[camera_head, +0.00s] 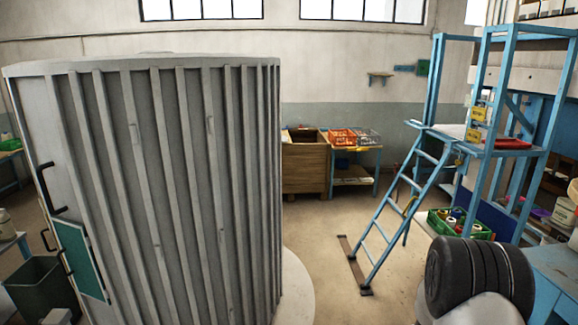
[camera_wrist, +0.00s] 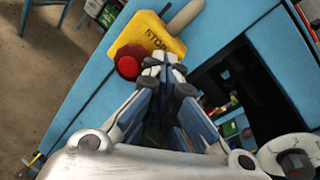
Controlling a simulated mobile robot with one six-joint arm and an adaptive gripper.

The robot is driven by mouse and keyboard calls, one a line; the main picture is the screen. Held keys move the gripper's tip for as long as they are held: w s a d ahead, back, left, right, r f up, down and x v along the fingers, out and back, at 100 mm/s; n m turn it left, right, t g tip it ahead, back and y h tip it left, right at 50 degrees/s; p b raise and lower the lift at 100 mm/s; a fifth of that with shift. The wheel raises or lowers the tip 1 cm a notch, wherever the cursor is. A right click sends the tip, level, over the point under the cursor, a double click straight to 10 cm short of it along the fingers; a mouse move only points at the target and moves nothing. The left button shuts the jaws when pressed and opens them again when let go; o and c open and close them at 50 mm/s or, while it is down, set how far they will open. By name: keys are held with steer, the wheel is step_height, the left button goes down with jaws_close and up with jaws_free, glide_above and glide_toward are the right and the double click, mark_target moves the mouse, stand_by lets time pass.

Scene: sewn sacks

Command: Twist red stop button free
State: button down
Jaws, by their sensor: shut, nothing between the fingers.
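The red stop button (camera_wrist: 130,62) is a round red knob at the lower left of a yellow box marked STOP (camera_wrist: 148,33) in the wrist view. The box is on a blue surface (camera_wrist: 216,24). My gripper (camera_wrist: 161,64) is shut and empty. Its fingertips appear just right of the button and overlap the lower edge of the box in the picture. I cannot tell whether they touch it. In the head view my gripper does not show, and I cannot make out the red button there.
A large grey ribbed cylinder (camera_head: 150,180) fills the left of the head view. A blue ladder (camera_head: 400,205) leads to a blue frame with small yellow signs (camera_head: 478,113) at right. A green crate (camera_head: 460,223) stands below. Floor is open in the middle.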

steer(key=shift+s+r, duration=0.1)
steer(key=shift+s, duration=0.25)
steer(key=a, duration=0.6)
steer(key=shift+s, duration=0.25)
